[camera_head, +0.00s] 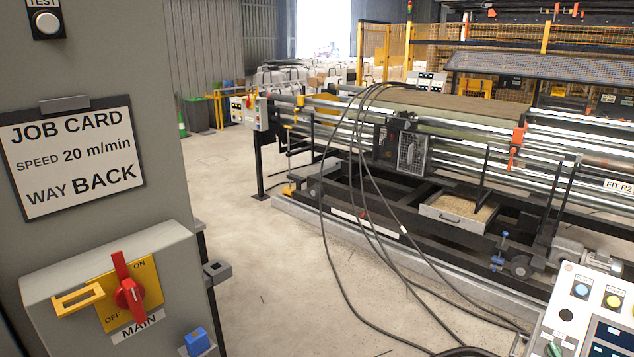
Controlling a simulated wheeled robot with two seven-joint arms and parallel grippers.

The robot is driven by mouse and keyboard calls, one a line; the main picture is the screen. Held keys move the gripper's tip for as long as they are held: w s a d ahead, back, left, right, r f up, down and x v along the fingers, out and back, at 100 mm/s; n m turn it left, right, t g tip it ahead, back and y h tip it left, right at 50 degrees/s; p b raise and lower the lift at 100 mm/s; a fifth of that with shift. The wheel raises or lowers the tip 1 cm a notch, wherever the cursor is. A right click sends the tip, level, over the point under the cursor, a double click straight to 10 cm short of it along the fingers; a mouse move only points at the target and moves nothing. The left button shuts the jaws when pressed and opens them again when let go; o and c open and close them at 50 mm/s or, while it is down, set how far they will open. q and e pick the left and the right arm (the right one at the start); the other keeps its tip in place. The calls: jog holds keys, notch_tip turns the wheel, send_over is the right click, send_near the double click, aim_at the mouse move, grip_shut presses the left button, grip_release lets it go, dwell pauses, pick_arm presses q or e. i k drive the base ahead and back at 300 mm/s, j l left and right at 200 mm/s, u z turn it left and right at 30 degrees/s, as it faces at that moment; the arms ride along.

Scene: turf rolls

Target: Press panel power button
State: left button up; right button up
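A control panel (545,335) shows at the bottom right, cut off by the picture edge. It carries a blue button (581,290), a yellow button (613,299), a black round control (566,314) and dark screens (610,333). A green part (553,350) shows at its lower edge. Its labels are too small to read, so I cannot tell which is the power button. On the grey cabinet (165,130) at left is a white round button (47,23) under a TEST label. Below it, a red rotary switch (130,293) marked MAIN has its handle pointing up near ON. Neither gripper shows.
A job card (74,163) reading "SPEED 20 m/min, WAY BACK" hangs on the cabinet. A blue block (196,341) sits at its lower right. Black cables (367,190) hang from the roller machine (450,125) across the middle. Concrete floor (235,220) is open between cabinet and machine.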

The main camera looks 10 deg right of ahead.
aim_at(612, 301)
jog(key=z, duration=2.1)
